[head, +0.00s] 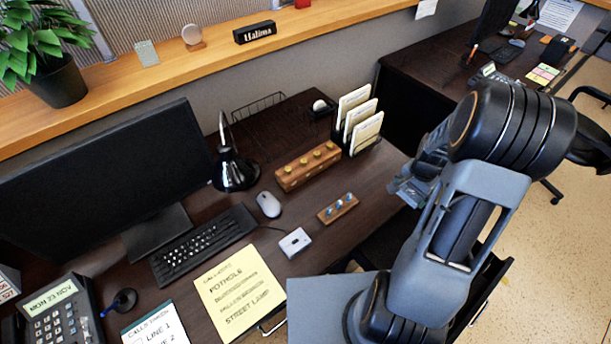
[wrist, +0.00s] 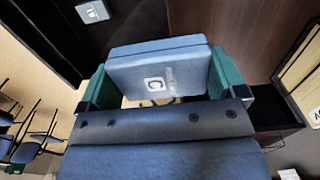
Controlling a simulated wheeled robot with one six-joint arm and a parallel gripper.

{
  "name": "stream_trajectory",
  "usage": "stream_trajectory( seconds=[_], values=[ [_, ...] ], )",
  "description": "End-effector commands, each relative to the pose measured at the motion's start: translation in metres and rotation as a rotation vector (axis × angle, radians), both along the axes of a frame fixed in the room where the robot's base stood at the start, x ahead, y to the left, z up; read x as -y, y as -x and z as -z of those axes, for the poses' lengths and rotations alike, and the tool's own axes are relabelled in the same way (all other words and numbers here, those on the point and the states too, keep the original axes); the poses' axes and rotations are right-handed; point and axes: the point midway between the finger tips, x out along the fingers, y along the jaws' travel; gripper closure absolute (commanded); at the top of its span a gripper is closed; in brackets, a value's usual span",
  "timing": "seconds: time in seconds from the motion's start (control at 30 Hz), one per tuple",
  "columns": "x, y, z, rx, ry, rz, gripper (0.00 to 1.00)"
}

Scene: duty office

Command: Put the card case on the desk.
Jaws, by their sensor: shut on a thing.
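A blue-grey card case (wrist: 160,70) with a white letter C on its face is held between the green-padded fingers of my gripper (wrist: 158,78). The gripper is shut on its two sides. In the head view my gripper (head: 422,178) is at the right edge of the desk (head: 375,185), and my arm partly hides it. I cannot make out the case clearly there. The desk has a dark wood top. Its surface also shows at the upper right of the wrist view (wrist: 235,28), beyond the case.
A wooden block with blue pegs (head: 338,208), a longer block with yellow knobs (head: 307,166), a card rack (head: 359,122), a mouse (head: 269,204) and a small grey box (head: 295,242) stand on the desk. Bare desktop lies right of the blocks. An open drawer shows below.

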Motion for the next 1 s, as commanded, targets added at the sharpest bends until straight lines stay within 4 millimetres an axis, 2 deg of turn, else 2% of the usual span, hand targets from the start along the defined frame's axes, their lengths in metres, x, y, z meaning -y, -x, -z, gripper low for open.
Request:
stream_trajectory(
  seconds=[0.17,0.27,0.6,0.8,1.0],
  values=[
    [0.001,-0.001,0.001,-0.001,-0.001,0.005,0.34],
    [-0.003,-0.011,0.005,-0.002,-0.001,0.005,0.34],
    [-0.044,-0.083,0.041,-0.003,-0.001,0.000,0.34],
    [-0.056,-0.105,0.076,-0.003,-0.001,0.001,0.34],
    [-0.061,-0.117,0.091,0.000,0.000,0.003,0.34]
  ],
)
